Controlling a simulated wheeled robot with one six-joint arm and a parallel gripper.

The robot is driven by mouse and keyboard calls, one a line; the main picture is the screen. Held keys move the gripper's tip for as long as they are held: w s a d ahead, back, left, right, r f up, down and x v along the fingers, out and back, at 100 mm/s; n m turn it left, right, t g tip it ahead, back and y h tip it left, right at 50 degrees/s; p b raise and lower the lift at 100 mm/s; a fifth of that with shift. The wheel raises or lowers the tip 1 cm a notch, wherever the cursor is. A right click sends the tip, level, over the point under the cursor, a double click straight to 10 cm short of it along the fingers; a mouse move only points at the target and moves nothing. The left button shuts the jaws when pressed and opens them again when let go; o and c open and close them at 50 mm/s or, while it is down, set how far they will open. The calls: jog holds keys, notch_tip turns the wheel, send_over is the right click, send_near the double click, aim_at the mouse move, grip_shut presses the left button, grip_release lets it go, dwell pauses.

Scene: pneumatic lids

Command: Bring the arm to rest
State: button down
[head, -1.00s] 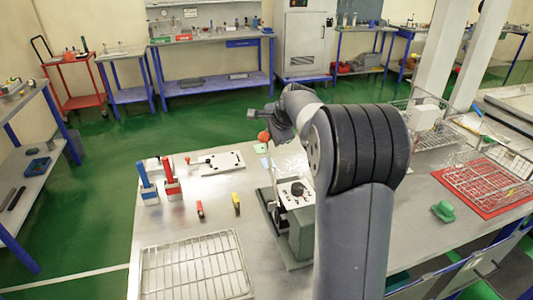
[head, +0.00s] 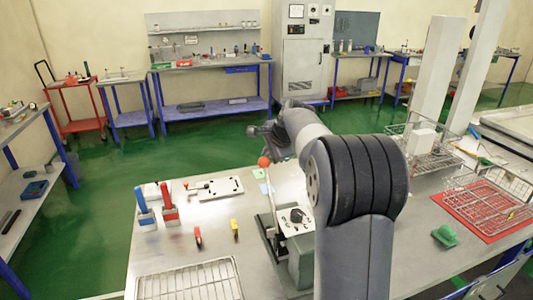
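My arm stands at the right of centre in the head view and reaches away over the workbench (head: 262,223). My gripper (head: 254,130) is at its far end, high above the bench's far edge. It is small and partly turned away, so the gap between its fingers is not clear. I see nothing held in it. My arm hides part of that machine.
A wire rack (head: 190,281) lies at the front. A red mat (head: 466,222) with wire baskets and a green object (head: 445,236) lie on the right. Green floor is free behind.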

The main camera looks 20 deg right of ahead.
jog(key=shift+s+a+f, duration=0.15)
jog(key=shift+s+f, duration=0.05)
jog(key=shift+f, duration=0.9)
jog(key=shift+s+a+f, duration=0.15)
jog(key=shift+s+f, duration=0.05)
jog(key=shift+f, duration=0.9)
jog(key=shift+a, duration=0.1)
